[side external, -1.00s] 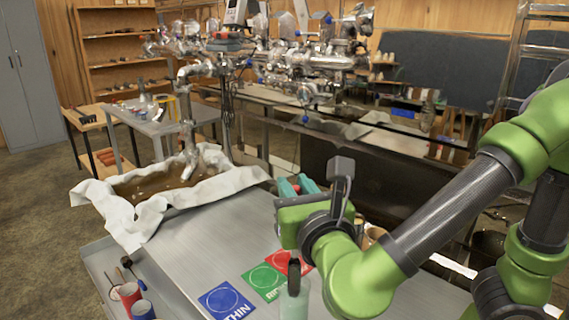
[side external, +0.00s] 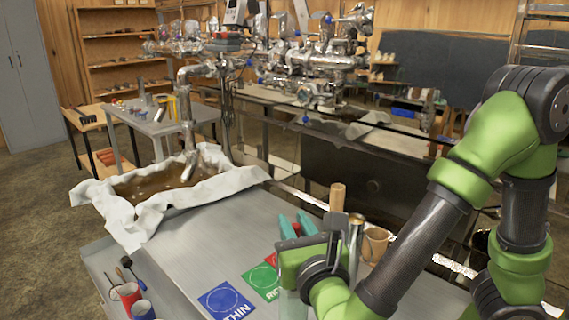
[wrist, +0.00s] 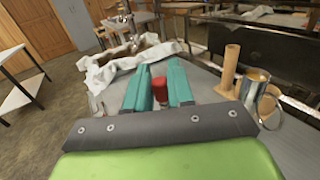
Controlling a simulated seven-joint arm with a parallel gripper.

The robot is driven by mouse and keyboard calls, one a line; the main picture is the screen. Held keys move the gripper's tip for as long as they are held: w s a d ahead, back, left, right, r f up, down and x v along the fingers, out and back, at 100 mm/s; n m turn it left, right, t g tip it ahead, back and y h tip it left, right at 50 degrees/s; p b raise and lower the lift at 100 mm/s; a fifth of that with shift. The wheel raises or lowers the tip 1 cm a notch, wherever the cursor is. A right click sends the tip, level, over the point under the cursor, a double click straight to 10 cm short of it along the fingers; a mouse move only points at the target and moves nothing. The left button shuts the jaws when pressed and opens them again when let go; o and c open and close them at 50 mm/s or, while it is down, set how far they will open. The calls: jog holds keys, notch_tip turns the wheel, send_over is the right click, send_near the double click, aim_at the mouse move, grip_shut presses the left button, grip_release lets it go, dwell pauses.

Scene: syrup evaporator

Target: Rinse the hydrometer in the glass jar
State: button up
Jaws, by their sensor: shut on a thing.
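My gripper (side external: 297,226) is low over the near part of the metal bench, its teal fingers pointing away toward the evaporator. In the wrist view, the fingers (wrist: 158,85) stand either side of a small red piece (wrist: 159,88), which looks like the top of the hydrometer. The rest of the hydrometer is hidden. A pale greenish glass jar (side external: 291,306) shows partly at the front, below and behind my gripper. I cannot tell whether the hydrometer is inside the jar.
Blue (side external: 226,301) and green (side external: 262,281) cards lie left of my gripper. A cloth-edged pan (side external: 165,188) is at the back left. The bench's middle is clear.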

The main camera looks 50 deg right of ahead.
jog(key=shift+f, duration=1.95)
jog(key=shift+r, duration=0.3)
